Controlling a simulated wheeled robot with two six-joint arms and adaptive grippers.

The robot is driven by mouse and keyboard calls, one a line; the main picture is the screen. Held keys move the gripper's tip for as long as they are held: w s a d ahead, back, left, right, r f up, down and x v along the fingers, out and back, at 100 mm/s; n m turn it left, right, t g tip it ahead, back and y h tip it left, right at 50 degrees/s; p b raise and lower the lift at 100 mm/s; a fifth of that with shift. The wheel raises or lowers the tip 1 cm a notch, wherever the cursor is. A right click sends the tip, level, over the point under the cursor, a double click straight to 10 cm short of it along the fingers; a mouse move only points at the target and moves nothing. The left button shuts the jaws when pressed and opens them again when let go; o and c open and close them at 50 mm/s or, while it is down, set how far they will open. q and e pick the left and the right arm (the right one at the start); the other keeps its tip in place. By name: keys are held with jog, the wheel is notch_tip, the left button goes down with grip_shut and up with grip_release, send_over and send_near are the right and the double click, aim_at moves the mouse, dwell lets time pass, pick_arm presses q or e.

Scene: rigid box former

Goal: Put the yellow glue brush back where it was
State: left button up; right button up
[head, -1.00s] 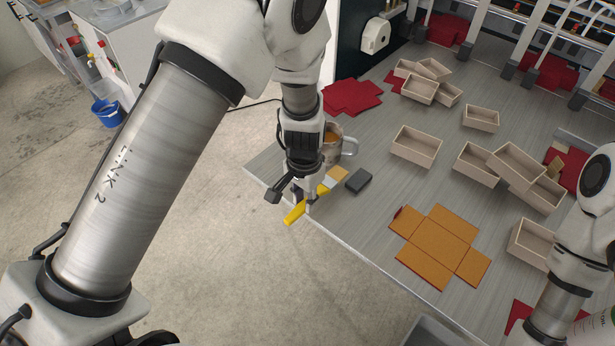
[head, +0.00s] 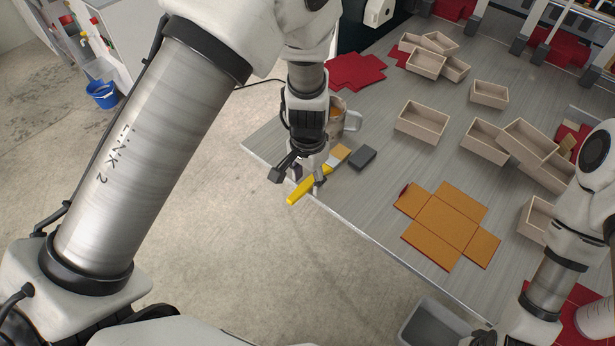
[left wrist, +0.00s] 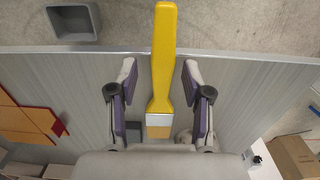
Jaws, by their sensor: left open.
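The yellow glue brush (head: 309,188) lies near the left edge of the table (head: 377,247), its handle sticking out past the edge. Its bristle end points toward the glue mug (head: 352,121). In the left wrist view the yellow handle (left wrist: 164,50) runs between the fingers, with a gap on each side. My left gripper (head: 308,178) is open around the brush and does not appear to touch it; it also shows in the left wrist view (left wrist: 160,88).
A dark grey block (head: 362,158) lies beside the bristle end. A flat orange box blank (head: 447,224) lies to the right. Several open boxes (head: 422,122) stand farther back. A grey bin (head: 432,325) stands below the table edge.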

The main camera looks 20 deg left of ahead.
pick_arm(q)
jog(key=shift+w+r, duration=0.1)
jog(key=shift+r, duration=0.15)
notch_tip(320, 180, up, 11)
jog(key=b, duration=0.2)
jog(key=shift+r, duration=0.2)
